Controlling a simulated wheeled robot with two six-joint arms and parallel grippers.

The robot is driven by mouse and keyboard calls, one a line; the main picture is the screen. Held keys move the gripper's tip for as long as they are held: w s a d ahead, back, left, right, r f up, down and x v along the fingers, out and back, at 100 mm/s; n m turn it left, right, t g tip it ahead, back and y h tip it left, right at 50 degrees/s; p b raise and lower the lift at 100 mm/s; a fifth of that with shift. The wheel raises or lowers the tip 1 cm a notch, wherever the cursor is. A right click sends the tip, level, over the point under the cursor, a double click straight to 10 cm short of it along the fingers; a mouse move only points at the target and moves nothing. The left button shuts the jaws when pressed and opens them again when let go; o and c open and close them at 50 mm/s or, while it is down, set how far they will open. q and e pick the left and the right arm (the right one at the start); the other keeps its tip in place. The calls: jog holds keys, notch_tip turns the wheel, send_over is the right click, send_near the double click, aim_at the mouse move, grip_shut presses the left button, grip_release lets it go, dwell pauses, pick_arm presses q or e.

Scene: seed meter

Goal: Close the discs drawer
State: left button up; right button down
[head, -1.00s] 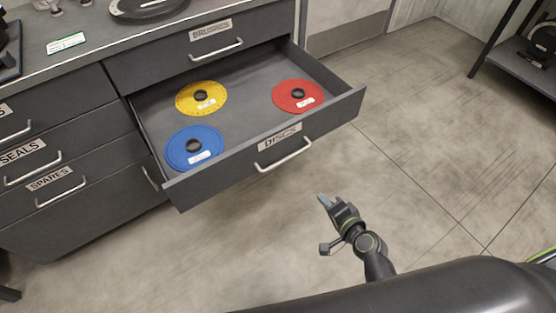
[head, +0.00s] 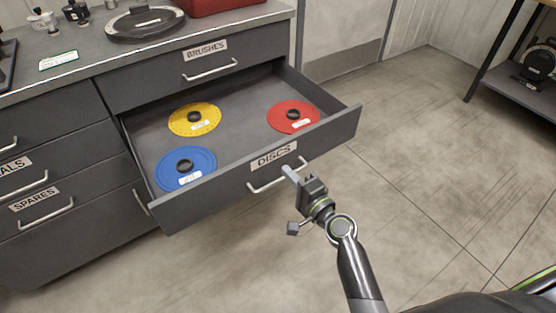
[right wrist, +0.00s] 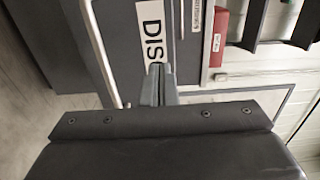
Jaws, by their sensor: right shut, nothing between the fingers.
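The discs drawer (head: 215,195) stands pulled out of the grey cabinet, with its DISCS label (head: 273,157) and bar handle (head: 262,188) on the front. Inside lie a yellow disc (head: 181,126), a blue disc (head: 171,175) and a red disc (head: 280,122). My right gripper (head: 289,174) is shut and empty, its tips close to the drawer front near the handle's right end. In the right wrist view the shut fingers (right wrist: 158,85) point at the front beside the label (right wrist: 152,32) and the handle (right wrist: 101,50). I cannot tell whether they touch. My left gripper is not in view.
The shut BRUSHES drawer (head: 160,75) is above, and the SPARES drawer (head: 75,222) is to the left. The countertop (head: 85,58) holds a round dark device (head: 144,24) and a red box (head: 215,4). The floor (head: 430,170) to the right is clear.

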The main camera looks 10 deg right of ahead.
aim_at(272, 155)
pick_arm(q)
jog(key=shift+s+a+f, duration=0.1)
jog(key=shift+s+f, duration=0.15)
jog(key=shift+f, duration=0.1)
pick_arm(e)
jog(key=shift+x, duration=2.75)
